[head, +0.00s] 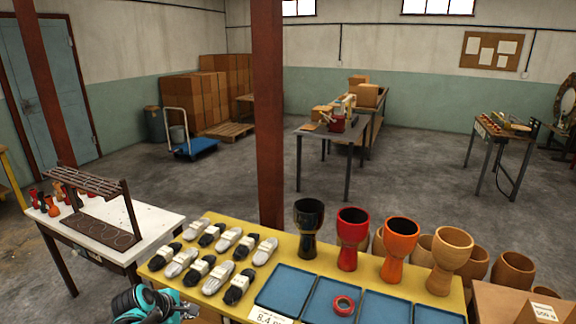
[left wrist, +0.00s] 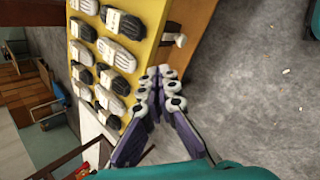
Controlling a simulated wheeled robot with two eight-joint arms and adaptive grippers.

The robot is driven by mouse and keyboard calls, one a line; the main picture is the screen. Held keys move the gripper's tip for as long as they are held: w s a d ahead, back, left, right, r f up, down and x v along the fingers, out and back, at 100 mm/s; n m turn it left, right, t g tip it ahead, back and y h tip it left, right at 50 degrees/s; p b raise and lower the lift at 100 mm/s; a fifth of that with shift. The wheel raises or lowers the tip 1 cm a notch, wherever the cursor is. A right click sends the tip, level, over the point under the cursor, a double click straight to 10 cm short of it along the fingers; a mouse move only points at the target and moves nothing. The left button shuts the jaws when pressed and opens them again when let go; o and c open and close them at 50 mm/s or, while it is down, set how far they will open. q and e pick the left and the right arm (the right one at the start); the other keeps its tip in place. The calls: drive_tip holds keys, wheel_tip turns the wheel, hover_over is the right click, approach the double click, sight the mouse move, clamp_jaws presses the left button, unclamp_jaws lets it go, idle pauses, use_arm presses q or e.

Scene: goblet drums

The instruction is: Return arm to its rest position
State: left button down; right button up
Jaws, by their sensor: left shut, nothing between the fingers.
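My left gripper (left wrist: 161,76) shows in the left wrist view with its purple-grey fingers drawn together and nothing between them. Its tips are near the edge of the yellow table (left wrist: 168,30), in front of the rows of bundles. In the head view my teal and black left arm (head: 150,305) shows at the bottom left, low by the front left corner of the yellow table (head: 235,228). My right gripper is in neither view.
Several black and white bundles (head: 230,239) lie in rows on the yellow table. Blue trays (head: 288,286) stand beside them, one holding a red ring (head: 343,305). Black (head: 308,226), red (head: 352,236), orange (head: 399,246) and tan (head: 447,258) goblet drums stand behind. A white table (head: 150,222) with a rack is left.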

use_arm(q)
drive_tip(key=s+d+r+m, duration=0.1)
drive_tip(key=s+d+m, duration=0.2)
drive_tip(key=s+m, duration=0.3)
drive_tip(key=s+d+r+m+y, duration=0.1)
drive_tip(key=s+d+r+m, duration=0.1)
drive_tip(key=s+m, duration=0.5)
drive_tip(key=s+d+r+m+y, duration=0.1)
drive_tip(key=s+d+r+m, duration=0.1)
drive_tip(key=s+d+m, duration=0.2)
drive_tip(key=s+m, duration=0.2)
drive_tip(key=s, duration=0.2)
drive_tip(key=shift+d+m, duration=0.35)
drive_tip(key=shift+m, duration=0.05)
drive_tip(key=c, duration=2.3)
unclamp_jaws()
